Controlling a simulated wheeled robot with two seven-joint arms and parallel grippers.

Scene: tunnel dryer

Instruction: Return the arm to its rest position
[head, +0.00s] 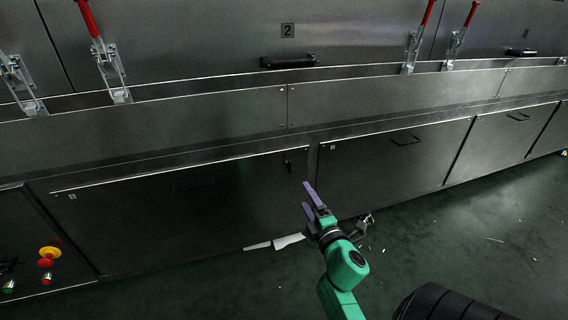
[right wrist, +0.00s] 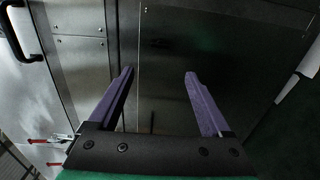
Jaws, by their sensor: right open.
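My right gripper (head: 308,198) has purple fingers on a green arm and stands in front of the lower metal panels of the dryer (head: 220,108). In the right wrist view its two fingers (right wrist: 158,74) are spread apart with nothing between them. A dark panel face lies behind the fingertips in that view. The green right arm (head: 345,272) reaches up from the bottom of the head view. My left gripper is in neither view.
Toggle clamps with red handles (head: 106,55) line the dryer's ledge. A red emergency button (head: 47,257) sits at lower left. A white scrap (head: 287,241) lies by the dryer's foot. Dark ribbed rolls (head: 448,303) stand at lower right. The green floor (head: 480,225) at right is mostly clear.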

